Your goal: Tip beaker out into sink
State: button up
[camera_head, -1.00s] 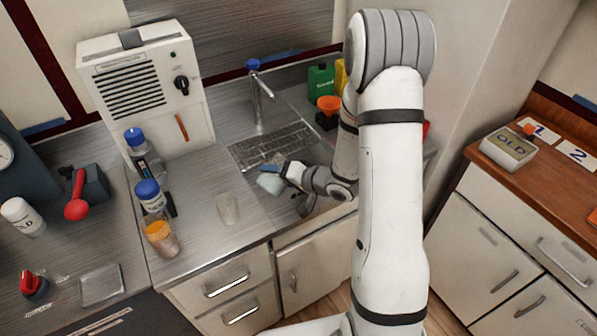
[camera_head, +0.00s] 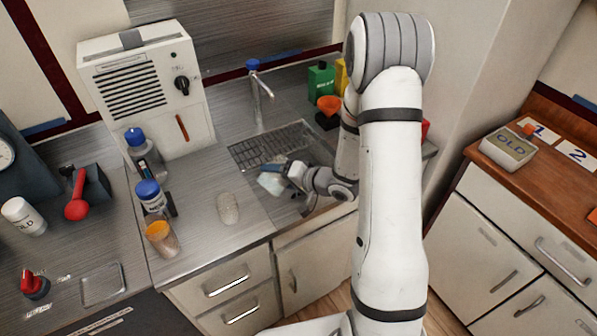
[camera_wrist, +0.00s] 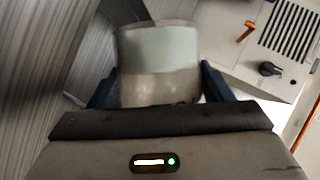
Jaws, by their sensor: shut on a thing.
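My gripper (camera_head: 290,175) is shut on the beaker (camera_head: 271,183) and holds it over the front part of the sink (camera_head: 290,150). The beaker is clear with a pale tint and looks tilted, its far end toward the left. In the wrist view the beaker (camera_wrist: 160,62) sits between the two dark blue fingers, with a pale band in its upper half. I cannot tell how much liquid is in it. My gripper and forearm hide the right part of the sink.
A blue-topped tap (camera_head: 262,95) stands behind the sink. A clear glass (camera_head: 228,208), an orange-capped jar (camera_head: 162,239) and a blue-capped bottle (camera_head: 150,195) stand on the counter to the left. A green bottle (camera_head: 321,78) and an orange funnel (camera_head: 329,105) are behind right.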

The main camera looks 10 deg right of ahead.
jog(key=shift+w+d+r+m+y+p, duration=0.1)
jog(key=shift+d+r+m+y+p, duration=0.05)
jog(key=shift+r+m+y+p, duration=0.4)
dwell(1.4)
jog(key=shift+w+d+f+m+g+y+p, duration=0.35)
jog(key=shift+d+m+p, duration=0.3)
jog(key=shift+p, duration=0.45)
dwell(0.5)
jog(key=shift+w+d+r+m+y+p, duration=0.25)
jog(key=shift+r+m+y+p, duration=0.35)
jog(key=shift+p, duration=0.9)
dwell(0.5)
jog(key=shift+f, duration=0.2)
